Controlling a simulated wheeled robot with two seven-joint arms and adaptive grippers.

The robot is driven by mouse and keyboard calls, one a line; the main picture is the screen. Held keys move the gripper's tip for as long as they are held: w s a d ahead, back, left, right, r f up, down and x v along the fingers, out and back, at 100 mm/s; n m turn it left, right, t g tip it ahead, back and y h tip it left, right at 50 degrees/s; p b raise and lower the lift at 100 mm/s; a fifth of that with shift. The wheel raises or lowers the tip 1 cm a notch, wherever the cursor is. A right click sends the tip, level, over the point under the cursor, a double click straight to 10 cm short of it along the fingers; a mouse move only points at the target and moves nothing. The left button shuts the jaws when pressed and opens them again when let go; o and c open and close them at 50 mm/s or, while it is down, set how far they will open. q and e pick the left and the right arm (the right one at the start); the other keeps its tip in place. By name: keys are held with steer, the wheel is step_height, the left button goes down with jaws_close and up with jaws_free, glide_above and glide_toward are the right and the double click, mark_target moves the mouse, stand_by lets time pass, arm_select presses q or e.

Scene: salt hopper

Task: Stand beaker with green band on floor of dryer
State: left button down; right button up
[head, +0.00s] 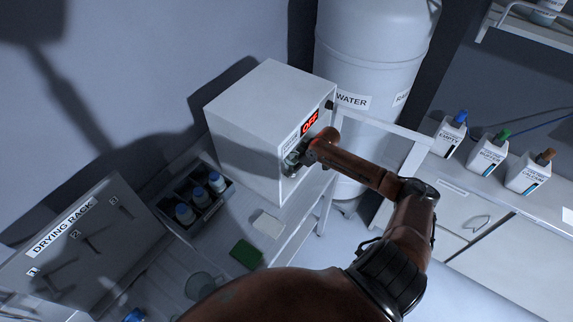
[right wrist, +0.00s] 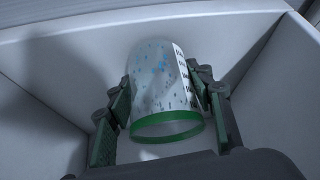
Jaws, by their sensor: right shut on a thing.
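The dryer (head: 240,145) is a pale box with a red OFF display, on the bench in the head view. My right gripper (head: 293,160) reaches into its front side. In the right wrist view my right gripper (right wrist: 165,85) is shut on the clear beaker with green band (right wrist: 155,90), one green-padded finger on each side. The green band is at the end nearest the camera; blue specks and dark scale marks show on the glass. Pale walls of the dryer (right wrist: 60,60) surround it. I cannot tell whether the beaker touches the floor. My left gripper is not in view.
A dark crate (head: 210,215) with blue-capped bottles and a green pad (head: 246,254) are on the bench near the dryer. A drying rack (head: 85,245) stands at the left. A white water tank (head: 370,70) stands behind. Several capped bottles stand on the right counter.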

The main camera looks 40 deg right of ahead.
mark_target(294, 159)
steer(key=w, duration=0.1)
steer(key=w+a, duration=0.1)
steer(key=w, duration=0.1)
steer(key=shift+a+r, duration=0.15)
steer(key=shift+a, duration=0.05)
steer(key=shift+s+f+p, duration=0.15)
steer(key=shift+f+p, duration=0.1)
steer(key=shift+p, duration=0.3)
steer(key=shift+d+f, duration=0.1)
steer(key=shift+f, duration=0.05)
steer(key=o, duration=1)
steer(key=shift+c, duration=0.2)
steer(key=o, duration=0.3)
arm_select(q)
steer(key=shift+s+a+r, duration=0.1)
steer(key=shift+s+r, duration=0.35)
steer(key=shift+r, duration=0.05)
arm_select(e)
steer(key=shift+o, duration=0.2)
steer(key=shift+s, duration=0.1)
arm_select(q)
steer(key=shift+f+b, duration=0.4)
steer(key=shift+b, duration=0.1)
arm_select(e)
steer(key=v, duration=0.7)
steer(key=shift+r, duration=0.3)
